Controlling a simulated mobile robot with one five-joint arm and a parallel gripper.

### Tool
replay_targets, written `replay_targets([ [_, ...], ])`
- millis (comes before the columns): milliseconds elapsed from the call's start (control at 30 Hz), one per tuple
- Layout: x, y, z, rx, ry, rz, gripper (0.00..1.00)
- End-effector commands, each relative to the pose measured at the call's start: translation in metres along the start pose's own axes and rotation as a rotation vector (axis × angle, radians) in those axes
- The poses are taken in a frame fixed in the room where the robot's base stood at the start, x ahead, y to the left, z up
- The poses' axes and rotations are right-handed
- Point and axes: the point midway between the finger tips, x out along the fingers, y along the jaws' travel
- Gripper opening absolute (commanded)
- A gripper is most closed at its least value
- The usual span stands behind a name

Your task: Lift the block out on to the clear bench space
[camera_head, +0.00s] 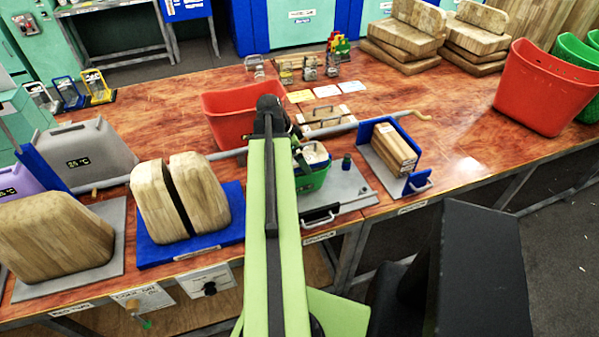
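Several wooden blocks are in view, and I cannot tell which one the task means. A laminated wooden block (395,150) stands inside a blue frame (378,128) right of my arm. Two tall rounded wooden halves (203,195) stand on a blue plate (155,252) at left, a narrow gap between them. Another rounded wooden block (50,238) sits on a grey plate at far left. My green arm reaches forward over the bench, with my dark gripper (270,108) at its far end, beside the red bin. Its fingers are not clear, and no held object can be made out.
A red bin (222,118) and a small green tub (314,180) lie close to my arm. A long grey rod (340,128) crosses the bench. Stacked wooden blocks (400,45) and a large red tub (548,88) stand at back right. Bench surface (465,140) at right is clear.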

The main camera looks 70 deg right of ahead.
Motion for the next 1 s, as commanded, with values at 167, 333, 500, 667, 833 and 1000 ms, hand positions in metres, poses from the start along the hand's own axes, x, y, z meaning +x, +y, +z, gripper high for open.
replay_targets([
  [167, -0.0006, -0.0001, 0.0002, 0.000, 0.000, 0.000, 0.75],
  [333, -0.0007, -0.0002, 0.0004, -0.001, 0.000, 0.000, 0.53],
  [500, -0.0008, -0.0003, 0.0005, -0.001, 0.000, -0.001, 0.31],
  [667, -0.0011, -0.0004, 0.0004, -0.001, 0.001, -0.001, 0.20],
  [833, -0.0020, -0.0002, 0.0011, -0.002, 0.001, -0.001, 0.20],
  [1000, -0.0075, -0.0001, -0.0013, -0.002, 0.001, -0.001, 0.20],
])
